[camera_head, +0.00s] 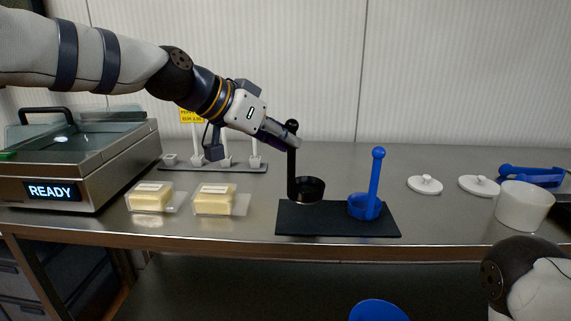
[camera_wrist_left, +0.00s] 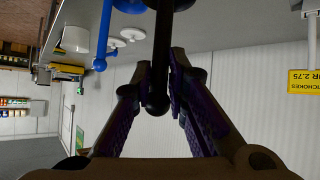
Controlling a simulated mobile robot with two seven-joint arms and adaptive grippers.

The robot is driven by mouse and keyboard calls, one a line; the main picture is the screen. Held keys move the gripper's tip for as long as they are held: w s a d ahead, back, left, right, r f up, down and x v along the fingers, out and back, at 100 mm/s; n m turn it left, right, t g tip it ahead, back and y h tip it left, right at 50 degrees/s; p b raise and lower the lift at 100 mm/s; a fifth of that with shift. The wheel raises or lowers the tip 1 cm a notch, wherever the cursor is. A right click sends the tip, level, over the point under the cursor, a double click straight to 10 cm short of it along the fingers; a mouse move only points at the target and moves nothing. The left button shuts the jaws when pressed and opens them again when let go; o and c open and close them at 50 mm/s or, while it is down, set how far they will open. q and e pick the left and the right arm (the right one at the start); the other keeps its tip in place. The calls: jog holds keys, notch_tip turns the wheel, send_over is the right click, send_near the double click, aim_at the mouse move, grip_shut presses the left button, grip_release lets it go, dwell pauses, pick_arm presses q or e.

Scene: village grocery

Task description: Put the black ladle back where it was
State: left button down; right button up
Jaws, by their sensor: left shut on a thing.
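The black ladle (camera_head: 308,190) stands upright over the back left part of a black mat (camera_head: 325,224). Whether its cup touches the mat or hangs just above it, I cannot tell. My left gripper (camera_head: 290,141) is shut on the upper part of its handle, below the round knob. In the left wrist view the dark handle and knob (camera_wrist_left: 157,104) show between the two fingers of my left gripper (camera_wrist_left: 161,75). A blue ladle (camera_head: 364,207) stands upright at the right of the mat, apart from the black one. My right gripper is out of view.
Two clear tubs with pale yellow blocks (camera_head: 214,200) stand left of the mat. A rack (camera_head: 220,166) stands behind.

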pick_arm(q)
jog(key=shift+w+f, duration=0.25)
jog(key=shift+f, duration=0.5)
jog(key=shift+w+f, duration=0.3)
jog(key=shift+f, duration=0.5)
jog(key=shift+w+f, duration=0.25)
jog(key=shift+f, duration=0.6)
jog(key=c, duration=1.6)
grip_release()
jog(key=shift+f, duration=0.15)
jog(key=shift+o, duration=0.2)
